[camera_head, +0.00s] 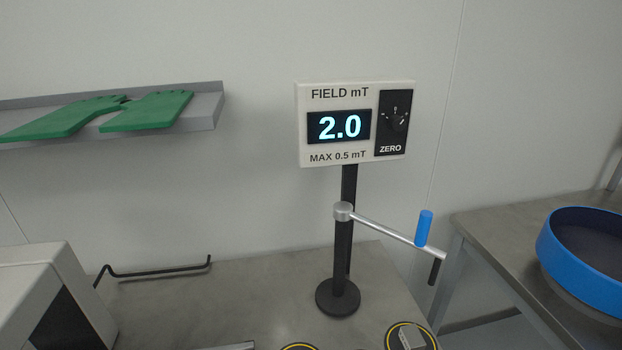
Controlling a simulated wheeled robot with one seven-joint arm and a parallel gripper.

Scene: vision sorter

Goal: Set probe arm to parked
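The probe arm (385,229) is a silver bar on a collar around a black post (342,255). It points to the right and slightly toward me, past the bench's right edge. A blue upright grip (424,228) stands near its outer end, and a short black tip (434,271) hangs below the end. No parked mark is visible. My gripper is not in view.
The post stands on a grey bench (240,300). A black bent rod (155,271) and a white housing (30,290) are at left. Round yellow-ringed pads (428,333) lie at the front. A blue-rimmed bowl (550,250) sits on the right table. Green gloves (65,118) lie on a wall shelf.

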